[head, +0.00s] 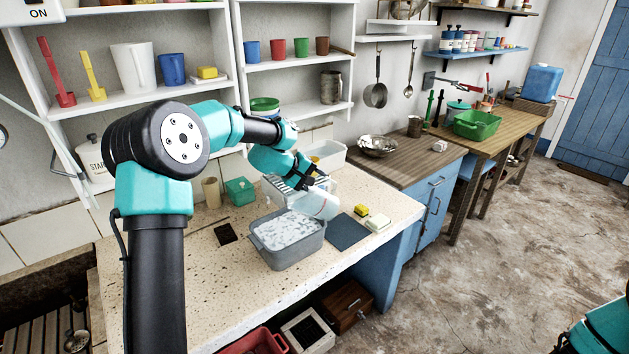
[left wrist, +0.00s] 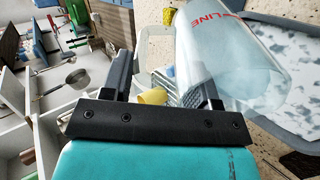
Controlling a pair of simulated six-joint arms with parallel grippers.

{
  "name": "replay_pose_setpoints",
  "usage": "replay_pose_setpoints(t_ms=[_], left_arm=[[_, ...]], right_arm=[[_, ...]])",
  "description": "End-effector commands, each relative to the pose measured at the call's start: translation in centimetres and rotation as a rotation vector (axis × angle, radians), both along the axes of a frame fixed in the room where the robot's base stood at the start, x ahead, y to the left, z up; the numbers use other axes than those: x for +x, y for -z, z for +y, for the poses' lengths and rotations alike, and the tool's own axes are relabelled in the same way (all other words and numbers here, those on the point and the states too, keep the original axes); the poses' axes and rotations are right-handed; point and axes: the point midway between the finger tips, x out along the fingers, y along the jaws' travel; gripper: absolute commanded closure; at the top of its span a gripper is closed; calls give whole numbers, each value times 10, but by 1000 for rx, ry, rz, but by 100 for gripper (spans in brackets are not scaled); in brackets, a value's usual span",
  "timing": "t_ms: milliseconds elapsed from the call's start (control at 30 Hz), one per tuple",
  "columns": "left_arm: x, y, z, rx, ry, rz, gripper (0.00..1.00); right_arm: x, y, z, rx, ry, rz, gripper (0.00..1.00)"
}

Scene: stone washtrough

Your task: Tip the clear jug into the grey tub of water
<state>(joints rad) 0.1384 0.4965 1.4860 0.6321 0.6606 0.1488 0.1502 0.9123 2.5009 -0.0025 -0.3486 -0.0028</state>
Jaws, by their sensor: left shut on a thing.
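The grey tub (head: 285,258) stands on the speckled stone top and holds water with a white, patchy surface. The clear jug (head: 322,206) is above the tub's back right corner and looks tilted. In the left wrist view the jug (left wrist: 228,62) slants across the picture with red lettering on its side, and the tub (left wrist: 262,17) lies beyond it. My left gripper (head: 313,179) is shut on the jug. The hold itself is partly hidden. I cannot tell whether anything is pouring. My right gripper is out of view; only a piece of my right arm shows at the lower right.
A dark slate mat (head: 348,231), a yellow block (head: 361,210) and a pale soap bar (head: 378,222) lie right of the tub. A whitish bin (head: 328,154) is at the back.

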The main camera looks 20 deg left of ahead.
Motion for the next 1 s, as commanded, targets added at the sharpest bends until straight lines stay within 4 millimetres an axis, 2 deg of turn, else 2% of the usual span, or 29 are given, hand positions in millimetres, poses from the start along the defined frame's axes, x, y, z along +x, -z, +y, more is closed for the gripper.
replay_pose_setpoints(t_ms=[1000], left_arm=[[-14,6,13,-124,-1,-133,100]], right_arm=[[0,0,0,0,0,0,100]])
